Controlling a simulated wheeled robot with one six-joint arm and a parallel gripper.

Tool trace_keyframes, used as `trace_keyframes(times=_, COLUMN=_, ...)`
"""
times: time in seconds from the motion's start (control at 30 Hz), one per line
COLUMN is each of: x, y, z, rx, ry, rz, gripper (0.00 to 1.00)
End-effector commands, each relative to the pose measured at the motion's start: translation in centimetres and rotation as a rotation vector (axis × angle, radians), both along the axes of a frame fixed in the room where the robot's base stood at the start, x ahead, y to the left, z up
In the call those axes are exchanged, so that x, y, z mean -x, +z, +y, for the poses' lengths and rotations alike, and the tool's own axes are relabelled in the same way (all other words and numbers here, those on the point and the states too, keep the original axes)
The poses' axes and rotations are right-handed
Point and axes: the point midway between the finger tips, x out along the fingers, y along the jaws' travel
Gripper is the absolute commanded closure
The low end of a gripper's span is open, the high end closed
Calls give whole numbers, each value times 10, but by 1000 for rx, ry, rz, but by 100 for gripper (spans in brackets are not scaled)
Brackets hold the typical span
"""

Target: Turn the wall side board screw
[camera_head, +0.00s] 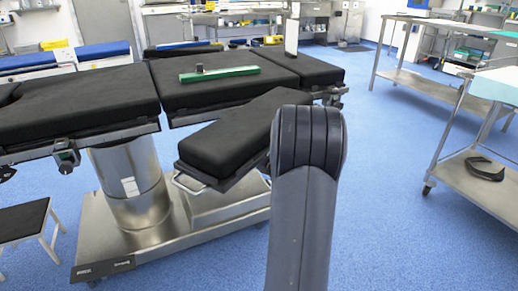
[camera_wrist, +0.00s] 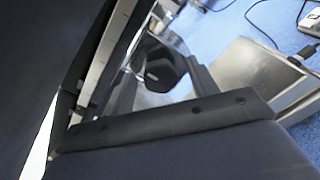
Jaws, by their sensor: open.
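In the head view, the black board (camera_head: 232,138) sticks out at an angle from the operating table (camera_head: 150,90). Metal fittings (camera_head: 334,96) show at the table's right corner. My raised arm hides part of the board, and my gripper is not clearly visible there. No board screw is clearly identifiable in that view.
A green strip (camera_head: 220,75) with a small dark piece lies on the table top. A side clamp (camera_head: 65,156) juts from the near rail. Steel carts (camera_head: 470,180) stand at right; blue floor between is clear. In the wrist view, a cable (camera_wrist: 262,28) crosses the upper right.

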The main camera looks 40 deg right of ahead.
Motion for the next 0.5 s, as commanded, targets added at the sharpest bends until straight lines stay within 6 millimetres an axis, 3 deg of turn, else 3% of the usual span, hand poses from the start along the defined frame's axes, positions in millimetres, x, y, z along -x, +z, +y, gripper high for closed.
trace_keyframes(times=0.27, x=-1, y=0, z=0, rx=-1, ry=-1, rz=0, gripper=44)
trace_keyframes(times=0.5, x=-1, y=0, z=0, rx=-1, ry=-1, rz=0, gripper=64)
